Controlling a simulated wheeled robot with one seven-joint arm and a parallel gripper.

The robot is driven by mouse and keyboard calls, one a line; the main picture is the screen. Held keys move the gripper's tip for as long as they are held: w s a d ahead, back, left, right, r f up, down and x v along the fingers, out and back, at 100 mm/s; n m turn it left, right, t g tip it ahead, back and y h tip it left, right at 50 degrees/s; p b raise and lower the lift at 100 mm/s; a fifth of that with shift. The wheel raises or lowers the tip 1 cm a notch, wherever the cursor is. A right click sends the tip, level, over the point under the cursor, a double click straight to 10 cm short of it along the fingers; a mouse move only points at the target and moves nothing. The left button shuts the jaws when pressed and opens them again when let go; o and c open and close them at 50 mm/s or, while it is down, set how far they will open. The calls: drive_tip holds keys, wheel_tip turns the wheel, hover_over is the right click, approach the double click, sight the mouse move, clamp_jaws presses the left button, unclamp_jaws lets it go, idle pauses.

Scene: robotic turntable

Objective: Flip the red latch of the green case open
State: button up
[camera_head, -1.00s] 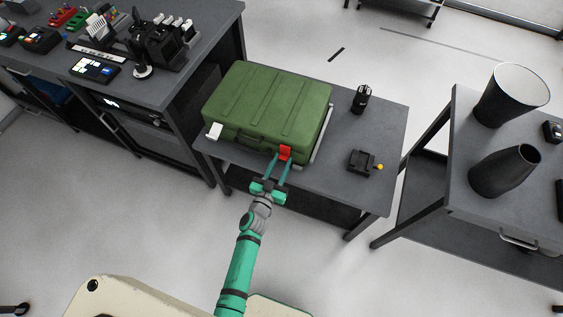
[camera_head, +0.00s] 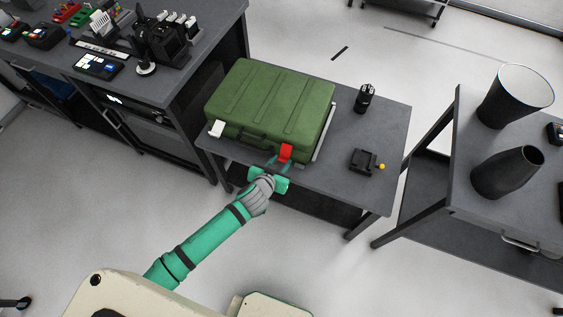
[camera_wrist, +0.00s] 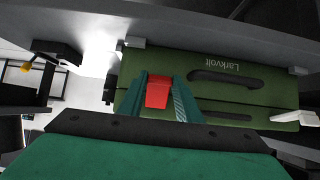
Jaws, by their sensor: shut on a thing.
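The green case (camera_head: 270,100) lies closed on the small grey table, its front facing me. The red latch (camera_head: 286,152) is on the right part of its front edge; a white latch (camera_head: 216,129) is on the left part. My gripper (camera_head: 279,166) is at the red latch, reaching up from below and in front. In the wrist view, which shows the case (camera_wrist: 215,65) upside down, the two green fingers (camera_wrist: 158,97) flank the red latch (camera_wrist: 157,93) and are shut on it. The fingers partly hide the latch's sides. I cannot tell how far the latch is turned.
A black handle (camera_head: 253,139) is left of the red latch. A black cylinder (camera_head: 364,98) and a small black box with a yellow knob (camera_head: 366,161) stand on the small table (camera_head: 385,118), right of the case. Workbenches flank it; the floor in front is clear.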

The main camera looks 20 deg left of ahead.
sight(282, 161)
wheel_tip(282, 161, up, 3)
drive_tip(key=g, duration=0.4)
drive_tip(key=shift+s+d+f+g, duration=0.1)
drive_tip(key=shift+s+d+g, duration=0.05)
drive_tip(key=shift+g, duration=0.15)
drive_tip(key=shift+r+g, duration=0.5)
drive_tip(key=shift+g, duration=0.35)
drive_tip(key=shift+r+g, duration=0.45)
drive_tip(key=shift+g, duration=0.4)
drive_tip(key=o, duration=1)
drive_tip(key=shift+o, duration=0.2)
drive_tip(key=v, duration=1.1)
drive_tip(key=shift+w, duration=0.2)
drive_tip(key=shift+s, duration=0.1)
